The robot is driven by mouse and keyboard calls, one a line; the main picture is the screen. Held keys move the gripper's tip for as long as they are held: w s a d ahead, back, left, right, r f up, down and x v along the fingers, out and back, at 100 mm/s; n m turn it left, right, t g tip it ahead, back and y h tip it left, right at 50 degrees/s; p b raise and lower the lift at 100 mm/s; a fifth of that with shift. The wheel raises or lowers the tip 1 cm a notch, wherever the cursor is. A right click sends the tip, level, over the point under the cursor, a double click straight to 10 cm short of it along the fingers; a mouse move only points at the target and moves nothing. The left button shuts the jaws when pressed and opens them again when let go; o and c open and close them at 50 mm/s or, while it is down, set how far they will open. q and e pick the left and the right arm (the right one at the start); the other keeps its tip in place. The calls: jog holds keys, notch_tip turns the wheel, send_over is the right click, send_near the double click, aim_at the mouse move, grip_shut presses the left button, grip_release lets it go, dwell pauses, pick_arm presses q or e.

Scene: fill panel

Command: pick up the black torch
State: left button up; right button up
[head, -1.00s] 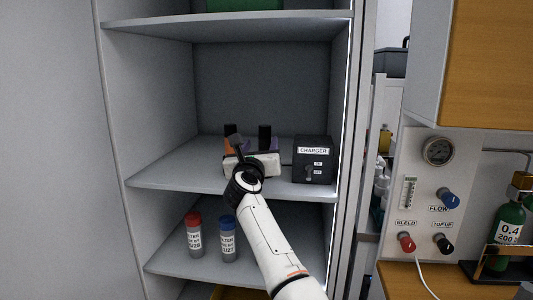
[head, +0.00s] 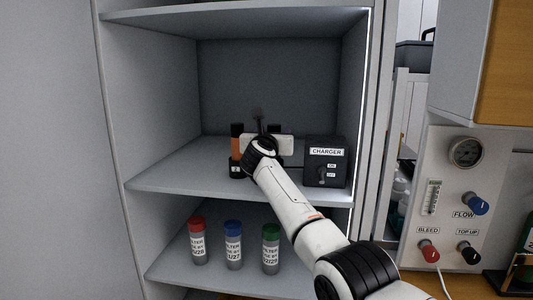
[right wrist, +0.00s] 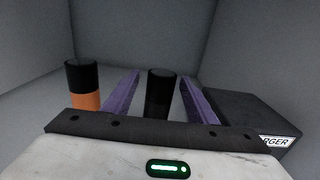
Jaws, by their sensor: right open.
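The black torch (right wrist: 160,95) stands upright on the middle shelf. In the right wrist view it is between the two purple fingers of my right gripper (right wrist: 158,100), with a gap on each side. The gripper is open and its body hides the torch's lower part. In the head view my right gripper (head: 266,132) is over the middle shelf, and only a bit of the black torch's top (head: 274,129) shows behind it. My left gripper is not in view.
An orange torch with black ends (head: 237,146) stands close left of my gripper; it also shows in the right wrist view (right wrist: 85,100). A black charger box (head: 325,163) stands close on the right. Filter canisters (head: 233,247) stand on the shelf below.

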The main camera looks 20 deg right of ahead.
jog(key=shift+r, duration=0.2)
grip_shut()
jog(key=shift+r, duration=0.1)
